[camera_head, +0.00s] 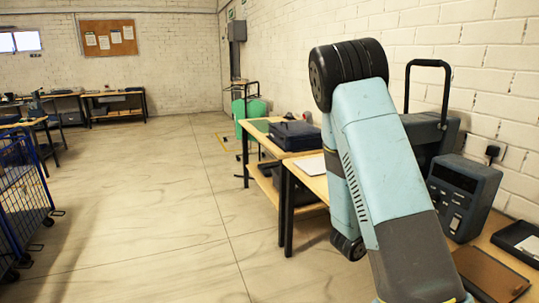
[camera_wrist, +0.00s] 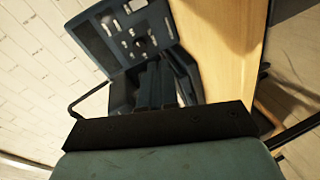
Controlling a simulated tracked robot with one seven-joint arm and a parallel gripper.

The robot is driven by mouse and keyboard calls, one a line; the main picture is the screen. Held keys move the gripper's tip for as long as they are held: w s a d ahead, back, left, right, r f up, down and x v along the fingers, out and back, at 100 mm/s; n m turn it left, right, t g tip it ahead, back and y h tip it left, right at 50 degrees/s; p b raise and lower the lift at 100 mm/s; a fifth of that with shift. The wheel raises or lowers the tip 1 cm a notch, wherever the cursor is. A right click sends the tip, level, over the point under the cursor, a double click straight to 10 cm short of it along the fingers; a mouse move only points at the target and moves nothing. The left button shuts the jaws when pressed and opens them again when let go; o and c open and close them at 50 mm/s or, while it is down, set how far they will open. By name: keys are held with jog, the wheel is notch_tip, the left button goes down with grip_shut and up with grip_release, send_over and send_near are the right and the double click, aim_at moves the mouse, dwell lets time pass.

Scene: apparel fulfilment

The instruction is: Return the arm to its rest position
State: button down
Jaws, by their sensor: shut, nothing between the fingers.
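My arm, light blue and dark grey, rises across the right of the head view (camera_head: 385,160), bent at a thick black joint. My gripper is not visible there and seems hidden behind the arm. In the wrist view my gripper (camera_wrist: 156,84) shows its dark fingers close together, shut and empty. Beyond the fingers is a dark blue unit (camera_wrist: 113,32) with pale marks on its face. I cannot tell whether the fingers touch anything.
A wooden table along the right wall carries a dark device (camera_head: 463,195), a black tray (camera_head: 520,240) and a brown clipboard (camera_head: 488,273). A black-handled case (camera_head: 432,130) stands behind my arm. A blue wire cart (camera_head: 22,190) is at left. The middle floor is clear.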

jog(key=a+r+m+t+y, duration=0.2)
jog(key=a+r+t+y, duration=0.1)
jog(key=a+r+y, duration=1.25)
jog(key=s+a+r+g, duration=0.1)
jog(key=s+r, duration=0.4)
jog(key=s, duration=0.7)
jog(key=s+a+r+g+h, duration=0.1)
jog(key=s+r+g, duration=0.2)
jog(key=s, duration=0.9)
notch_tip(320, 180, up, 3)
jog(key=shift+a+r, duration=0.1)
jog(key=shift+a, duration=0.1)
jog(key=shift+h, duration=0.25)
